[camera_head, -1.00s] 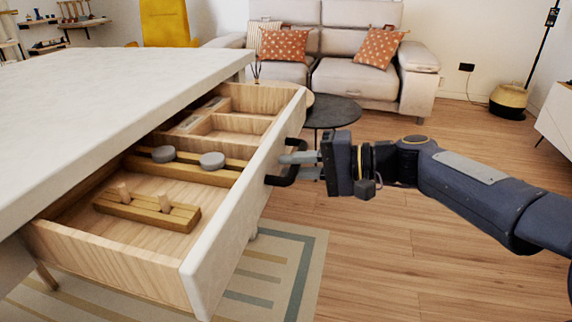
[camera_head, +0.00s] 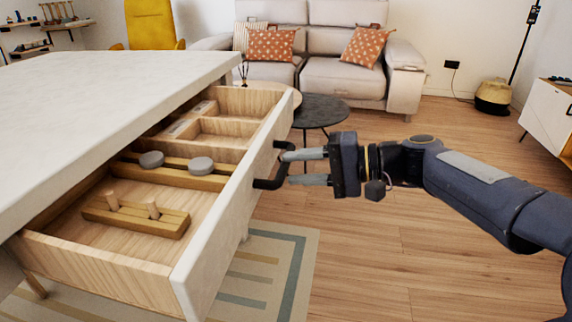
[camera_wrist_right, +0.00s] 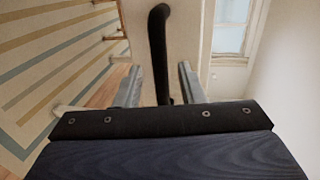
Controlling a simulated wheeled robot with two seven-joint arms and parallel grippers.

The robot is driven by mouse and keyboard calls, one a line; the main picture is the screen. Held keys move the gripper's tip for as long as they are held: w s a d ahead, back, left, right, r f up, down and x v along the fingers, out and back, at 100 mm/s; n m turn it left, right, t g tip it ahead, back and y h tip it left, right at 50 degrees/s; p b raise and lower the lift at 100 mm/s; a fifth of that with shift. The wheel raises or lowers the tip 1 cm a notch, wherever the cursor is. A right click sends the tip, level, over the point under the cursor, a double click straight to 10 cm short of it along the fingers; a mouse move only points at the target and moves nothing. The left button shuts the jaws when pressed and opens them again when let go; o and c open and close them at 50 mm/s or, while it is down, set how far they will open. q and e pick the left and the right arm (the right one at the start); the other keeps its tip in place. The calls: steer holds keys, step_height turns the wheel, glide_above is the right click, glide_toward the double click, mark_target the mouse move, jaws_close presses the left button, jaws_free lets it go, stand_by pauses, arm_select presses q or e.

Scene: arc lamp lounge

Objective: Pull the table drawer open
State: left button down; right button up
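The table drawer (camera_head: 207,252) is pulled well out from under the white tabletop (camera_head: 110,90), its inside showing. Its black bar handle (camera_head: 268,184) is on the white front panel. My right gripper (camera_head: 287,168) is at the handle, its two fingers spread apart. In the right wrist view the handle (camera_wrist_right: 158,45) stands between the open fingers (camera_wrist_right: 158,75), with a gap on both sides. My left gripper is not in view.
The drawer holds a wooden block with pegs (camera_head: 136,215) and two grey discs on a wooden bar (camera_head: 176,168). A dark round side table (camera_head: 320,110) stands behind the drawer. Wooden floor (camera_head: 400,260) to the right is clear. A sofa (camera_head: 340,80) is at the back.

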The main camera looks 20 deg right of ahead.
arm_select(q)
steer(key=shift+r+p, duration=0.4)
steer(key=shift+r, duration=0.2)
arm_select(e)
steer(key=v, duration=0.4)
steer(key=shift+s+d, duration=0.15)
